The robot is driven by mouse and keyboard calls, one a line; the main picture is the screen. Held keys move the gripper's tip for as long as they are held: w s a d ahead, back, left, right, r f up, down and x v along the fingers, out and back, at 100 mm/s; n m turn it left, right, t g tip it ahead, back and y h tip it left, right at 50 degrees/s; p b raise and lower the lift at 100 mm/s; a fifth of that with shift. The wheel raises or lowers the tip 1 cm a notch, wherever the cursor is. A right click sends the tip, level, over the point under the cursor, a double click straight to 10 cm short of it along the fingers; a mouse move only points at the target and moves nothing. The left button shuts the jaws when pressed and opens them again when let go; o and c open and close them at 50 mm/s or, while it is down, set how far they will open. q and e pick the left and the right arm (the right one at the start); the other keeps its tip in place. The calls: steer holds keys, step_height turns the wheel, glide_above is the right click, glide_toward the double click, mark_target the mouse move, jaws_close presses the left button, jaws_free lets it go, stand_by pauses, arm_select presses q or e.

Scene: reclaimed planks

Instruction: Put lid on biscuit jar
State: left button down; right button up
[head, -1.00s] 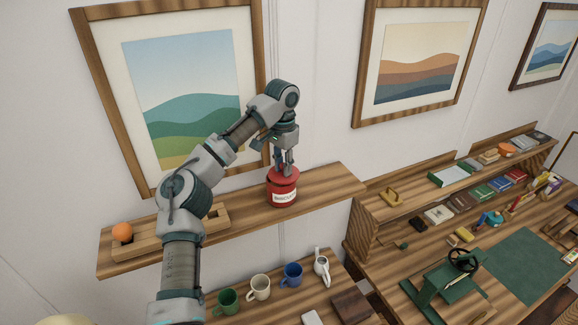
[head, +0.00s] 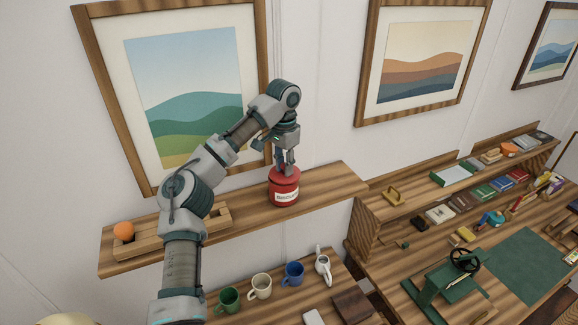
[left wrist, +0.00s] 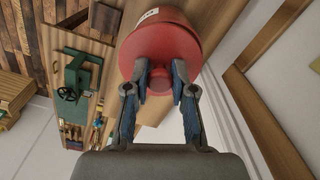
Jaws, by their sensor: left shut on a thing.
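The red biscuit jar (head: 285,196) stands upright on the wooden wall shelf, its white label facing out. Its red lid (head: 281,175) is at the jar's mouth, directly above the body; I see no clear gap, but cannot tell if it is fully seated. My left gripper (head: 285,168) points down over the jar and is shut on the lid. In the left wrist view, the fingers (left wrist: 160,75) close in at the middle of the round red lid (left wrist: 158,58), with the jar body (left wrist: 172,20) behind it. The fingers partly hide the grip point. My right gripper is not in view.
The shelf (head: 330,184) also bears a wooden tray (head: 165,238) and an orange ball (head: 123,231) at left. A framed picture (head: 185,90) hangs close behind my arm. Mugs (head: 261,286) stand below; a cluttered desk (head: 415,255) is at right. The shelf's right end is clear.

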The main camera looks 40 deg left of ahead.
arm_select(q)
steer(key=shift+a+f, duration=0.2)
steer(key=shift+a, duration=0.45)
steer(key=shift+a+f, duration=0.15)
steer(key=shift+a, duration=0.45)
steer(key=shift+s+a, duration=0.1)
steer(key=shift+a, duration=0.1)
steer(key=shift+d, duration=0.3)
steer(key=shift+d+r, duration=0.1)
steer(key=shift+d, duration=0.3)
steer(key=c, duration=1)
jaws_free()
steer(key=shift+a, duration=0.4)
steer(key=shift+o, duration=0.6)
steer(key=shift+a, duration=0.3)
steer(key=o, duration=0.4)
steer(key=shift+o, duration=0.4)
steer(key=shift+d, duration=0.6)
steer(key=shift+r, duration=0.45)
steer(key=shift+a+r, duration=0.25)
steer(key=shift+r, duration=0.25)
steer(key=shift+a+r, duration=0.2)
steer(key=shift+r, duration=0.3)
steer(key=shift+d+r, duration=0.15)
steer(key=shift+r, duration=0.8)
steer(key=shift+d+r, duration=0.15)
steer(key=shift+r, duration=0.95)
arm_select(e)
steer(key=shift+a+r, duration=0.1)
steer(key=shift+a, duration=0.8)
